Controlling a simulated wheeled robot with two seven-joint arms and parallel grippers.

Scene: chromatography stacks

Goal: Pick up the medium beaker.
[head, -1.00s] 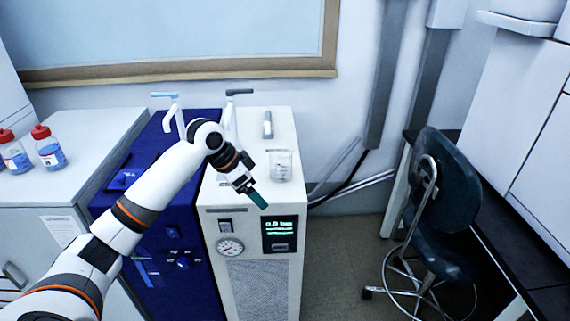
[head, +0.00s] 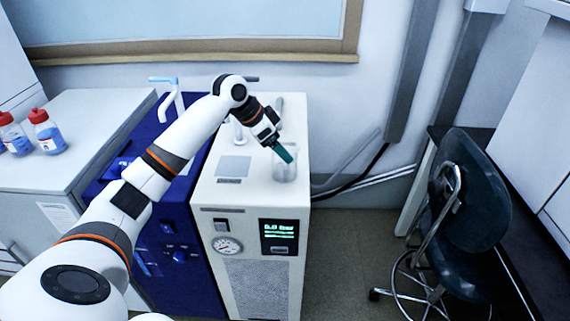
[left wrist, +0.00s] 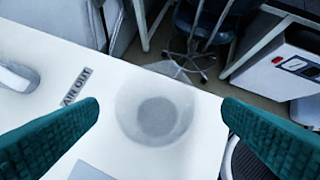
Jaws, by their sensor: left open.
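The medium beaker (head: 285,166) is a clear glass vessel standing on the white top of the instrument cabinet, near its right edge. My left gripper (head: 285,154) is at the beaker's upper part in the head view and hides some of its rim. In the left wrist view the beaker (left wrist: 154,108) is seen from above as a round shape between the two green fingers (left wrist: 160,115). The fingers are apart, with a gap on each side of the beaker, so it is not held. My right gripper is not in view.
The white cabinet (head: 208,190) has a gauge and display on its front. A blue cabinet (head: 180,285) adjoins it on the left. Red-capped bottles (head: 47,135) stand on the far-left counter. A dark chair (head: 470,190) stands to the right, across open floor.

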